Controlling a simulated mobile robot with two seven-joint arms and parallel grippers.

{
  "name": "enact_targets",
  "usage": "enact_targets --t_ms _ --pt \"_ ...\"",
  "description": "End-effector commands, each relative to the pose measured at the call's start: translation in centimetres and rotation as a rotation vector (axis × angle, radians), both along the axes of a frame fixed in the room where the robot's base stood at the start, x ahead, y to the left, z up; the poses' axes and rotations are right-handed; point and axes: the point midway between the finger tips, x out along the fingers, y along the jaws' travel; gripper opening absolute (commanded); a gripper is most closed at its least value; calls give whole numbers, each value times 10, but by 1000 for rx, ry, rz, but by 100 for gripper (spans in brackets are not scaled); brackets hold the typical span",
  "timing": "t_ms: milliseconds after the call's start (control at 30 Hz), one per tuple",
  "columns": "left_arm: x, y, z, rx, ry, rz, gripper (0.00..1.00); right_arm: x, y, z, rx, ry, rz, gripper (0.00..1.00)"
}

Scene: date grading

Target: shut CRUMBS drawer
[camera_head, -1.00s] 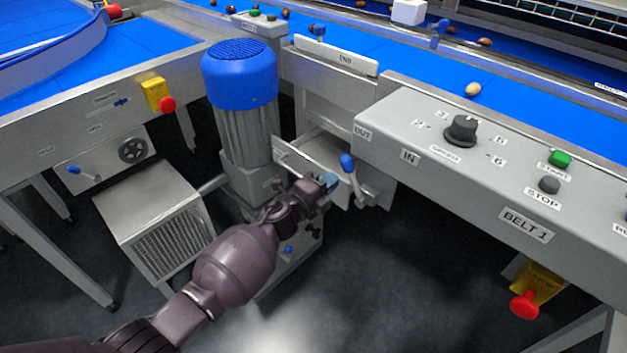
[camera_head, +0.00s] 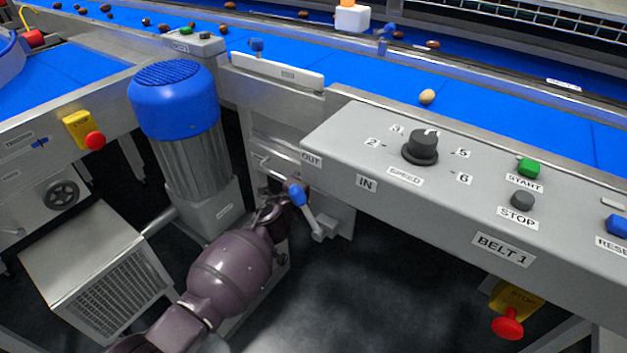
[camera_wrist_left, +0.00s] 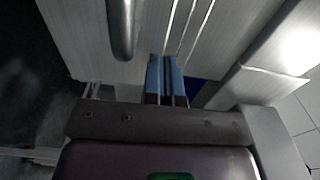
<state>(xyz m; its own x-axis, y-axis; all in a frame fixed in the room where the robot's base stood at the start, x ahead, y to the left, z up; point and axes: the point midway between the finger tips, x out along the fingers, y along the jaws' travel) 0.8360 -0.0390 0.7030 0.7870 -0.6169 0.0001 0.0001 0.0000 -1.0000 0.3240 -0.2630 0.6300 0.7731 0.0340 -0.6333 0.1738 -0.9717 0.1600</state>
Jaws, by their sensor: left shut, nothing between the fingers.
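The CRUMBS drawer is under the belt, in the frame beside the motor; its light metal edge (camera_head: 277,166) shows in the head view, mostly hidden by my arm and the lever. Its label is not readable. My left gripper (camera_head: 287,195) reaches in low behind the blue-knobbed lever, its tips largely hidden. In the left wrist view, the blue fingers (camera_wrist_left: 166,82) are together and empty, up against or very close to a pale metal face (camera_wrist_left: 205,45). A rounded metal bar (camera_wrist_left: 122,30) is left of them. I cannot tell whether the drawer is fully shut. My right gripper is not in view.
The blue-knobbed lever (camera_head: 305,210) stands close beside my gripper. The blue-capped motor (camera_head: 178,105) is left of my arm. The BELT 1 control panel (camera_head: 460,185) overhangs on the right. Dark floor (camera_head: 370,290) below it is open.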

Motion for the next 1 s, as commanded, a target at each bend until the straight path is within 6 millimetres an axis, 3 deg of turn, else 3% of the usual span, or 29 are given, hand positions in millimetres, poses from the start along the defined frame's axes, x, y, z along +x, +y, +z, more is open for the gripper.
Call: enact_targets --t_ms 467,1000 --pt "-2 4 11 -4 -11 5 0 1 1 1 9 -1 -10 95" --pt "-65 53 9 -2 -9 3 0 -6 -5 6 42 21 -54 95"
